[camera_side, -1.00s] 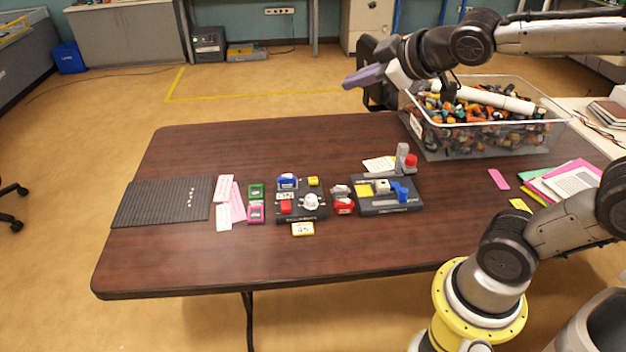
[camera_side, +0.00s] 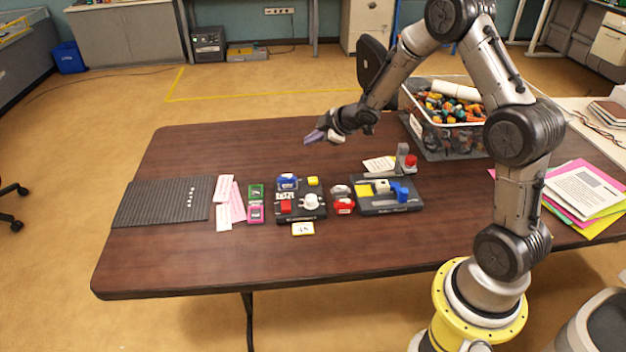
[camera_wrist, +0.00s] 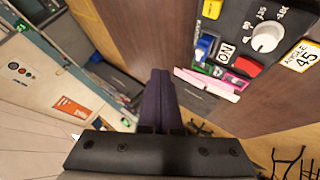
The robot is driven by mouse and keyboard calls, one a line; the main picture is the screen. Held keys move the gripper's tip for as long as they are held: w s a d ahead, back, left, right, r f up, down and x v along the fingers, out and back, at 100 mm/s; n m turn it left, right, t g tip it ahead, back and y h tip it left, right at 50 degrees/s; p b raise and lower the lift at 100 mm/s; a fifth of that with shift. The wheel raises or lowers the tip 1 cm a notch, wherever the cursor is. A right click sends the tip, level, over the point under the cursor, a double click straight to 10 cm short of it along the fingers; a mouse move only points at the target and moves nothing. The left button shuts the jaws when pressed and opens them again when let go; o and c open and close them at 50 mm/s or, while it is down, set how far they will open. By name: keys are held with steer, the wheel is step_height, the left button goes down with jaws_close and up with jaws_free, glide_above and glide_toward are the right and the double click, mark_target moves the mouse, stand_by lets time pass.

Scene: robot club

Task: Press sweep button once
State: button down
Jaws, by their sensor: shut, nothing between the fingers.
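No label reading "sweep" is legible, so I cannot tell which button it is. A black control panel (camera_side: 314,214) on the table carries a red button (camera_side: 286,207), a yellow button (camera_side: 313,181), a blue switch (camera_side: 288,181) and a white knob (camera_side: 311,201). The wrist view shows its red button (camera_wrist: 247,66), yellow button (camera_wrist: 212,9), blue switch (camera_wrist: 204,47) and an "ON" label. A second panel (camera_side: 390,208) to the right has yellow, white and blue parts. My gripper (camera_side: 308,139), with purple fingers (camera_wrist: 160,76), is shut and empty, above the table behind the first panel.
A grey stand with a red top (camera_side: 410,160) stands behind the second panel. A ribbed black mat (camera_side: 160,203) lies left; a clear bin (camera_side: 440,140) of parts stands at back right. The front table area is clear.

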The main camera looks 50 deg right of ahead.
mark_target(317, 181)
steer(key=shift+s+d+f, duration=0.2)
steer(key=shift+d+f, duration=0.1)
steer(key=shift+f, duration=0.2)
steer(key=shift+s+d+f, duration=0.2)
steer(key=shift+d+f, duration=0.1)
steer(key=shift+f, duration=0.15)
steer(key=shift+f, duration=4.4)
steer(key=shift+f, duration=0.15)
steer(key=shift+f, duration=0.25)
steer(key=shift+f, duration=0.55)
